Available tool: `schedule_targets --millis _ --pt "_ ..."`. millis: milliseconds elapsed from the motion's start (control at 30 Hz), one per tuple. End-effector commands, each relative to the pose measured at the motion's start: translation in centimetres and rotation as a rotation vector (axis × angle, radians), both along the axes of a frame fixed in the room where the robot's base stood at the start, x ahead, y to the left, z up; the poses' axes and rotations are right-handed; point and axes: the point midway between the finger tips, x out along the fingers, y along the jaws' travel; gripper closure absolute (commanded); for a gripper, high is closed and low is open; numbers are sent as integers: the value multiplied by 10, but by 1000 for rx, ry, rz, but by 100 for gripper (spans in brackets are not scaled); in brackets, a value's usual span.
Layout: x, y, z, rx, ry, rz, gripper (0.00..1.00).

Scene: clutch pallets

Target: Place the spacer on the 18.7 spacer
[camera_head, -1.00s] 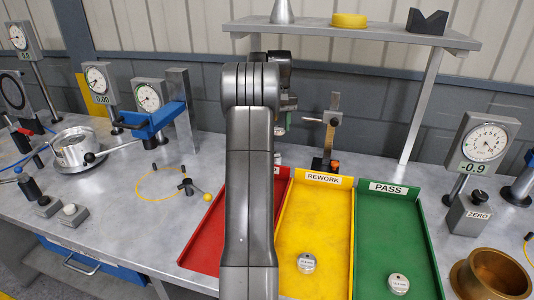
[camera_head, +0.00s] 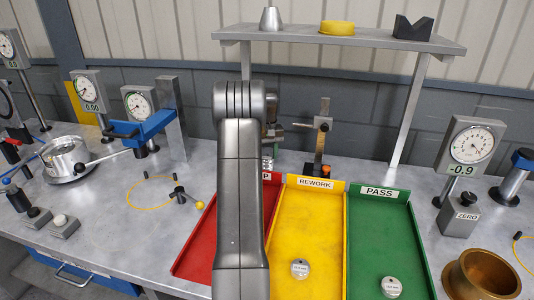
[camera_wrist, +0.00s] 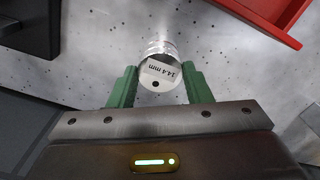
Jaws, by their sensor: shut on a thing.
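My gripper (camera_wrist: 160,88) is shut on a silver cylindrical spacer (camera_wrist: 161,70), its green fingers on either side. The spacer's face reads "14.4 mm" in the wrist view. Grey speckled bench top shows around it. In the head view, my arm hides most of the gripper, which is behind the red tray near the back of the bench. One silver spacer (camera_head: 300,268) stands in the yellow REWORK tray and another (camera_head: 391,287) in the green PASS tray. Their labels are too small to read, so I cannot tell which is 18.7.
The red tray (camera_head: 192,257), yellow tray (camera_head: 309,219) and green tray (camera_head: 378,228) lie side by side. The red tray's corner (camera_wrist: 262,12) shows near the gripper. A height gauge (camera_head: 321,135) stands behind the trays. A dial gauge (camera_head: 470,145) and brass bowl (camera_head: 481,275) are at right.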

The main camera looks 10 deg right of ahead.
Motion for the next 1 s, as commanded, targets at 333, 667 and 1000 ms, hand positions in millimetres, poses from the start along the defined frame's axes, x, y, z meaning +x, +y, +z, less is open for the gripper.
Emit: schedule_targets --millis 333,667,1000 --pt "0 0 -2 0 -1 0 42" --pt "0 0 -1 0 -2 0 34" --pt "2 0 50 0 -7 0 34"
